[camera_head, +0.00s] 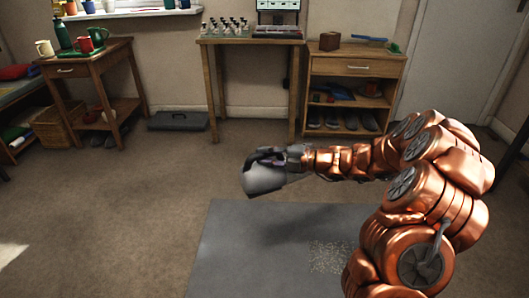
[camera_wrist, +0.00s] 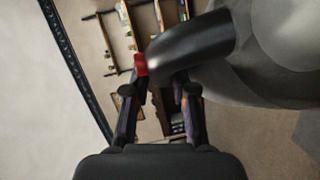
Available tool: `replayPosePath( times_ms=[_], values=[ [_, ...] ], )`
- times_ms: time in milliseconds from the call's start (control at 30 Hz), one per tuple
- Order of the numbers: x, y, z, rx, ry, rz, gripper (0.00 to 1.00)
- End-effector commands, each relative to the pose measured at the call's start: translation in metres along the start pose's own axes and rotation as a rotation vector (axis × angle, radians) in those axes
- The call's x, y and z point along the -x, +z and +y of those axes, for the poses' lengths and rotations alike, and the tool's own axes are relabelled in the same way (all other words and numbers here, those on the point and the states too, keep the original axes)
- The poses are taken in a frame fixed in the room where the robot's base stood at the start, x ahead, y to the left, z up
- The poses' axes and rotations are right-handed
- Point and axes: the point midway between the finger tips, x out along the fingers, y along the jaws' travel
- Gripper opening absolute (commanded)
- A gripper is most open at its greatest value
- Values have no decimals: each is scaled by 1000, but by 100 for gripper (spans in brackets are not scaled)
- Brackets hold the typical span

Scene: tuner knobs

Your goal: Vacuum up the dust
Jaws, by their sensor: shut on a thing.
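My gripper (camera_head: 286,158) is shut on the dark handle of a grey handheld vacuum (camera_head: 263,181) and holds it in the air. In the wrist view, the fingers (camera_wrist: 160,88) are at the black handle end, by a red part, and the vacuum's grey body (camera_wrist: 285,45) fills the upper right. A pale speckled patch of dust (camera_head: 330,257) lies on the grey mat (camera_head: 225,255) on the floor. The vacuum is apart from the dust, above and to the left of it in the head view. My arm covers the right part of the mat.
A wooden table (camera_head: 252,40) with small bottles and a wooden cabinet (camera_head: 357,66) stand along the back wall. A side table (camera_head: 88,67) with mugs is at the left. A dark flat case (camera_head: 178,121) lies on the floor. The carpet left of the mat is clear.

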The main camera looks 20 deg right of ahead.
Motion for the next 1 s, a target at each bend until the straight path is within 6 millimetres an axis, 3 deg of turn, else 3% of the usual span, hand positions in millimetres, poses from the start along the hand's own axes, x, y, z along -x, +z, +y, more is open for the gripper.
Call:
replayPosePath(
  times_ms=[400, 1000],
  values=[
    [30, 45, -66, -51, 47, -12, 0],
    [77, 82, -166, -123, 120, -10, 0]
  ],
)
